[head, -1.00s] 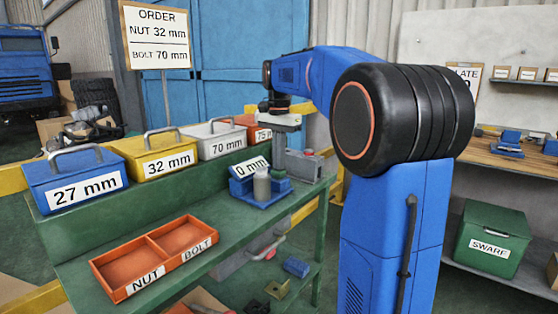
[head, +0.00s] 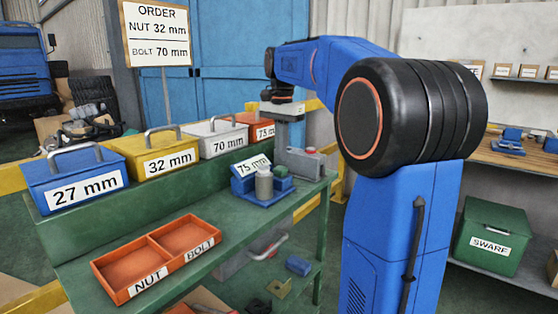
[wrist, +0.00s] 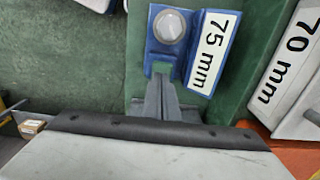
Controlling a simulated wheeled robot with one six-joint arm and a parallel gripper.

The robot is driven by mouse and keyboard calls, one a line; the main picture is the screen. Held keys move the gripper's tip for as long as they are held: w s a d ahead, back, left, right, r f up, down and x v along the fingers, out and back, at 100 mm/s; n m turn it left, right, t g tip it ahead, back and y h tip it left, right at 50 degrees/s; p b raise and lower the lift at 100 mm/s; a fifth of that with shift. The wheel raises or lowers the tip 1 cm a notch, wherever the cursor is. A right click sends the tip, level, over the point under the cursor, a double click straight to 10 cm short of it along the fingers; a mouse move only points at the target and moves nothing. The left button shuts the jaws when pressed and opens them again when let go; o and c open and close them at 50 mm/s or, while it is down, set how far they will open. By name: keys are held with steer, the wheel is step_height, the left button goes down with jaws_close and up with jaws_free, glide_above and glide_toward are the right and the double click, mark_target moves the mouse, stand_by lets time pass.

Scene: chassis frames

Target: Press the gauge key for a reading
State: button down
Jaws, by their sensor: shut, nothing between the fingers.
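The gauge (head: 243,186) is a blue unit on the green bench, and its white display reads 75 mm. The display also shows in the wrist view (wrist: 212,50). A grey cylindrical piece (head: 264,184) stands upright at the gauge; its round top is in the wrist view (wrist: 170,26).
Lidded boxes marked 27 mm (head: 75,183), 32 mm (head: 160,158), 70 mm (head: 222,137) and 75 mm (head: 262,132) line the raised shelf. An orange NUT and BOLT tray (head: 128,292) lies in front. The order board (head: 156,32) reads nut 32 mm, bolt 70 mm.

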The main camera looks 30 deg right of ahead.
mark_target(281, 168)
step_height(281, 168, up, 10)
steer(key=shift+r, duration=0.15)
stand_by(1.0)
